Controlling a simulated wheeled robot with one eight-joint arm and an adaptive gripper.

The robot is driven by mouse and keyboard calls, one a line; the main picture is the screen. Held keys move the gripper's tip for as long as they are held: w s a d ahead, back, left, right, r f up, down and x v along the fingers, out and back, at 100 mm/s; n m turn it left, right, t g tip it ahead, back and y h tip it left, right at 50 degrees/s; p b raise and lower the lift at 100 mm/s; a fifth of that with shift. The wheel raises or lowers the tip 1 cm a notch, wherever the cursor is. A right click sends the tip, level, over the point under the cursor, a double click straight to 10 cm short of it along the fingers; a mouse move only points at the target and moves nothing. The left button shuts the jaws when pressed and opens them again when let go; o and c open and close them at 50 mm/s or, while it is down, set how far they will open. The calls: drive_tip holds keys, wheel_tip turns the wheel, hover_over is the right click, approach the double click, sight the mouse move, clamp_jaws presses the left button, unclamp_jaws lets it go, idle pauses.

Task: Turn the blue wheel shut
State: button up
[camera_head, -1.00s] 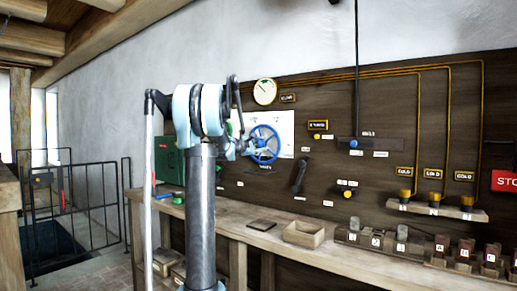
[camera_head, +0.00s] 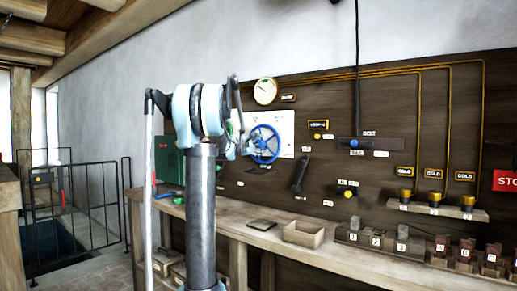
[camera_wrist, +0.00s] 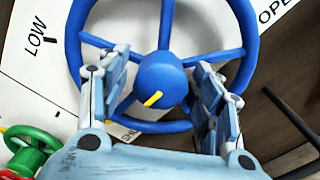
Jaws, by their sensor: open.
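The blue wheel (camera_head: 265,144) is a spoked handwheel on a white plate (camera_head: 286,122) on the dark wall board. In the wrist view the blue wheel (camera_wrist: 247,62) fills the upper middle. Its round hub (camera_wrist: 160,79) carries a short yellow mark that slants up to the right. My gripper (camera_wrist: 150,88) is open, with one finger on each side of the hub, in front of the lower spokes and rim. I cannot tell whether the fingers touch the wheel. In the head view my arm hides most of the gripper.
The plate reads LOW on the left and OPEN at the upper right. A small green wheel (camera_wrist: 32,147) is at the lower left of the wrist view. A black lever (camera_head: 300,175) hangs right of the blue wheel. A bench (camera_head: 255,233) with an open wooden box (camera_head: 304,234) runs below.

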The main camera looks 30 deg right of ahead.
drive_tip(key=v, duration=1.1)
drive_tip(key=shift+a, duration=0.4)
drive_tip(key=shift+s, duration=0.1)
